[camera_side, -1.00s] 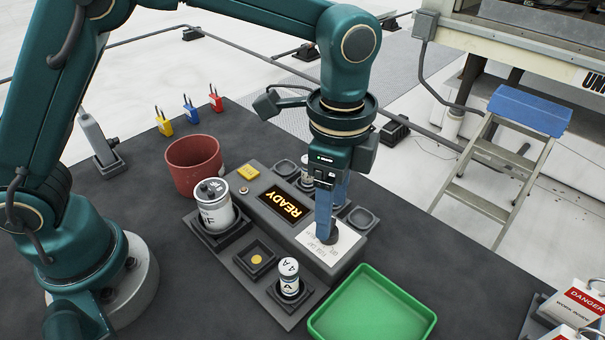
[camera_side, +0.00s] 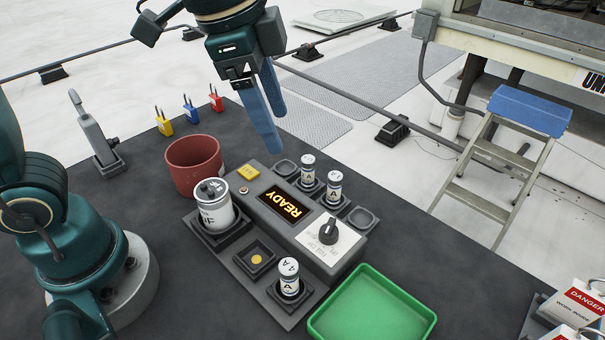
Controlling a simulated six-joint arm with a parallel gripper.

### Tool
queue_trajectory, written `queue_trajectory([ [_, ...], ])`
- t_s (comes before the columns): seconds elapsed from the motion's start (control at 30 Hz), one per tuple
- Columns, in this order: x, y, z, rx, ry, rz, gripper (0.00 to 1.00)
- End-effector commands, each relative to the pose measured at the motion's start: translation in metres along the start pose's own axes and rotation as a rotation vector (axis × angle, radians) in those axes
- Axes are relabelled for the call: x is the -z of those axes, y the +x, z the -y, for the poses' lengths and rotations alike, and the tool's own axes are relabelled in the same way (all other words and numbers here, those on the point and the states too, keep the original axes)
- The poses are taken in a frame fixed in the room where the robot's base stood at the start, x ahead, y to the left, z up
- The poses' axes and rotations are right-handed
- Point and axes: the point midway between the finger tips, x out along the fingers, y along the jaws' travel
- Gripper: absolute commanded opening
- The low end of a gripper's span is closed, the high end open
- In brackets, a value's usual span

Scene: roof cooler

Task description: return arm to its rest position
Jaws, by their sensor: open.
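My gripper (camera_side: 274,138) hangs in the air above the back of the grey tester (camera_side: 322,259), its two blue fingers pointing down. It is open, with nothing between the fingers, and touches nothing. The tester's display (camera_side: 286,204) reads READY. Its black knob (camera_side: 329,231) on the white panel is now fully in view. A large white capacitor (camera_side: 215,206) stands in a square holder at the tester's left. A small white cylinder (camera_side: 289,277) stands in a front holder. Two small cylinders, one (camera_side: 308,171) behind the other (camera_side: 333,186), stand in holders along the back.
A red-brown pot (camera_side: 194,166) stands behind the large capacitor. A green tray (camera_side: 372,305) lies at the front right. Yellow, blue and red padlocks (camera_side: 191,109) line the back edge. Danger tags (camera_side: 578,310) lie at the lower right. A stepladder (camera_side: 497,160) stands beyond the table.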

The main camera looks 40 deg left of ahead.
Motion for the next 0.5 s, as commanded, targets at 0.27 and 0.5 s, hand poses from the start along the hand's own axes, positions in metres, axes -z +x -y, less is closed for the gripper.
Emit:
queue_trajectory([
  [0.27,-0.064,-0.025,-0.007,0.121,-0.356,-0.105,0.67],
  [0.5,-0.108,-0.008,-0.028,0.175,-0.668,-0.173,0.67],
])
